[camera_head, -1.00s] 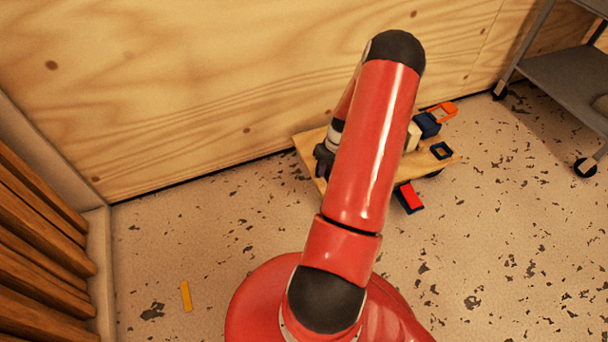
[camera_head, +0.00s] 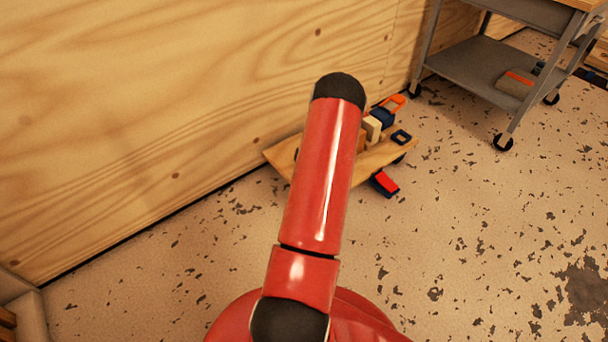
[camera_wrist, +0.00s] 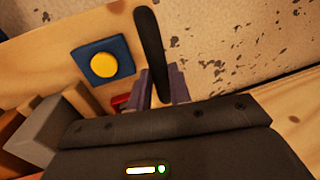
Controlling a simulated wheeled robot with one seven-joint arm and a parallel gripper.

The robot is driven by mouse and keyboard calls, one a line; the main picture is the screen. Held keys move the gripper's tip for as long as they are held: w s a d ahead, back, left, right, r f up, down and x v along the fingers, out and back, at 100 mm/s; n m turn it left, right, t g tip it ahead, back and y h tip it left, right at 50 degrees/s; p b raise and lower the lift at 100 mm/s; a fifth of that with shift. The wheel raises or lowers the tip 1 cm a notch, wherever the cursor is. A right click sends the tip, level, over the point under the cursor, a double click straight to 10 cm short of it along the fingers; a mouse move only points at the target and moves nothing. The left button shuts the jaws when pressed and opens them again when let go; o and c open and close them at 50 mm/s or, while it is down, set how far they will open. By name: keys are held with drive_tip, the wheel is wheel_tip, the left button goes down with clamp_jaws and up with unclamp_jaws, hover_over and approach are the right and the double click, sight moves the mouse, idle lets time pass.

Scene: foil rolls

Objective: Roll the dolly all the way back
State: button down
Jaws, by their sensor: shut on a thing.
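The dolly (camera_head: 382,156) is a low wooden board close to the plywood wall in the head view, partly behind my arm. In the wrist view, the wooden top carries a blue plate with a yellow round button (camera_wrist: 104,64). The head view hides my gripper behind the arm.
A grey wheeled cart (camera_head: 475,62) stands at the upper right, its near wheel (camera_head: 503,142) on the floor right of the dolly. The plywood wall (camera_head: 130,120) runs along the dolly's far side. The speckled floor (camera_head: 480,240) at the right front is clear.

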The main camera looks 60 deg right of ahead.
drive_tip(key=shift+d, duration=0.35)
drive_tip(key=c, duration=1.3)
unclamp_jaws()
drive_tip(key=p+v, duration=0.1)
drive_tip(key=v, duration=0.6)
drive_tip(key=shift+r, duration=0.4)
